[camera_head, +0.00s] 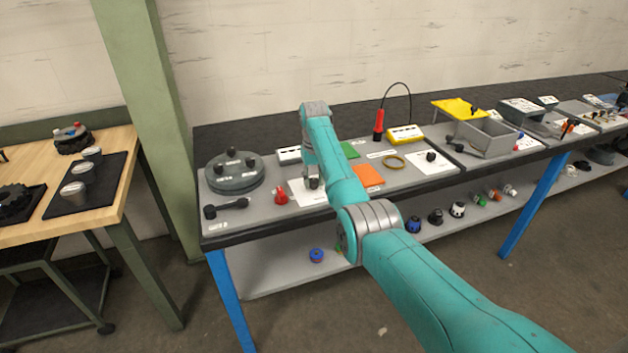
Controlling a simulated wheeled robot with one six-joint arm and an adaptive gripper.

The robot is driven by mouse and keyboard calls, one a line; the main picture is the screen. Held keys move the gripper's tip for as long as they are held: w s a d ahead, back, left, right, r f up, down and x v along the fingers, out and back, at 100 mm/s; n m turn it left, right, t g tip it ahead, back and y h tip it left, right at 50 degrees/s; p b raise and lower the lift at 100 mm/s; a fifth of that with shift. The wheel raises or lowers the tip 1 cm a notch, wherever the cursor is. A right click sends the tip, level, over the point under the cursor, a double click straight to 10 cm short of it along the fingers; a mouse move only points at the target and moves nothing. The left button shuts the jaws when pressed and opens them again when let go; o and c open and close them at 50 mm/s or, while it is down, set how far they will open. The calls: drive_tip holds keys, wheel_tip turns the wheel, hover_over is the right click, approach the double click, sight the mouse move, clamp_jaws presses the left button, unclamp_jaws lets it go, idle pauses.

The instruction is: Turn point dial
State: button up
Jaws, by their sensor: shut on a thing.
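My teal arm reaches over the grey board on the bench. Its end points down, and my gripper (313,184) is small and dark at a white card (300,197) on the board's front left part. The gripper is shut on the point dial at this card. The dial is mostly hidden by the gripper and arm, so its pointer and marks cannot be read. Another white card (442,168) with a black knob (431,156) lies farther right, apart from my gripper.
A round grey plate with black knobs (234,180), a black lever (228,206) and a red knob (281,197) stand left of my gripper. Green post (155,90) at left.

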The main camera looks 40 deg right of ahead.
sight(314, 181)
drive_tip(key=m, duration=0.4)
drive_tip(key=shift+m, duration=2.2)
drive_tip(key=o, duration=1.2)
drive_tip(key=shift+c, duration=0.2)
drive_tip(key=shift+r, duration=0.1)
wheel_tip(314, 181, up, 12)
